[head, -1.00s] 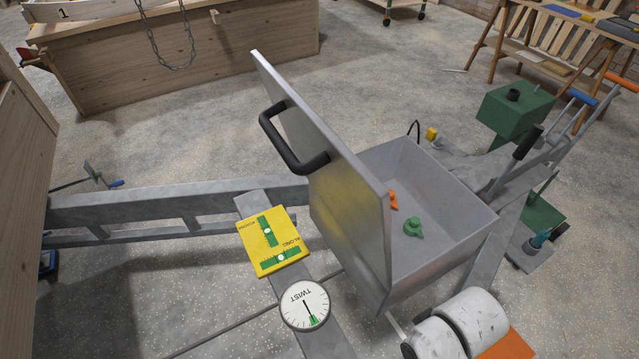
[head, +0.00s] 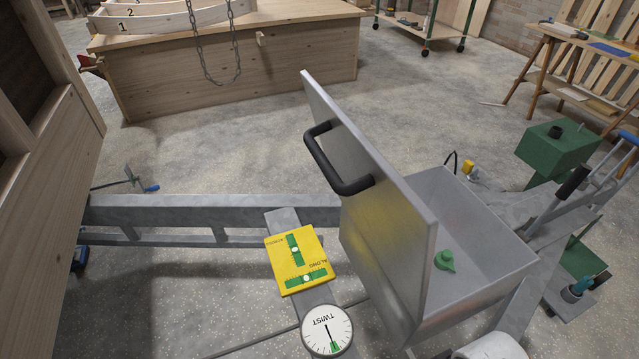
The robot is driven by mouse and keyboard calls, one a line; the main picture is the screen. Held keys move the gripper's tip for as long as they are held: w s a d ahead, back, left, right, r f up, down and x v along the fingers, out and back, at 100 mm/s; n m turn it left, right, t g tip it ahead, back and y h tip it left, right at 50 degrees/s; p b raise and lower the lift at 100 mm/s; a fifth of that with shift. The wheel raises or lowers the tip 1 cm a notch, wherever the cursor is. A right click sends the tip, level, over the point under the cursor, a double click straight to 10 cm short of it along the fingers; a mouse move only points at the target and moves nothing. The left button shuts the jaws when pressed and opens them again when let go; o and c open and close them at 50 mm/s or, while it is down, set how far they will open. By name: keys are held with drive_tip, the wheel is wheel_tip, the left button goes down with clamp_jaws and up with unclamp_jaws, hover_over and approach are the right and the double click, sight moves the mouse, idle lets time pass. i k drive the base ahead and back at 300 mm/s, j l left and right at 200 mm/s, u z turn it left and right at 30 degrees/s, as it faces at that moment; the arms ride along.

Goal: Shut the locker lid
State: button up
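The grey metal locker (head: 490,215) stands on the trailer frame at the right of the head view. Its lid (head: 385,225) is open and stands steeply upright along the locker's left side. A black bar handle (head: 338,165) is fixed to the lid's outer face, which faces left. A green knobbed item (head: 444,260) lies inside the locker; part of the inside is hidden behind the lid. My gripper is not in view, and nothing touches the lid or handle.
A yellow level plate (head: 302,262) and a round TWIST dial (head: 327,331) sit on the beam left of the locker. A trailer rail (head: 160,208) runs left. Green box (head: 557,150) and levers stand right. Open floor lies behind, before the wooden bench (head: 220,70).

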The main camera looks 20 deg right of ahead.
sight(398, 229)
drive_tip(key=i+l+u, duration=0.2)
drive_tip(key=u, duration=0.3)
drive_tip(key=i+l+u, duration=0.1)
drive_tip(key=l+u, duration=0.5)
drive_tip(key=l, duration=0.25)
drive_tip(key=i, duration=0.05)
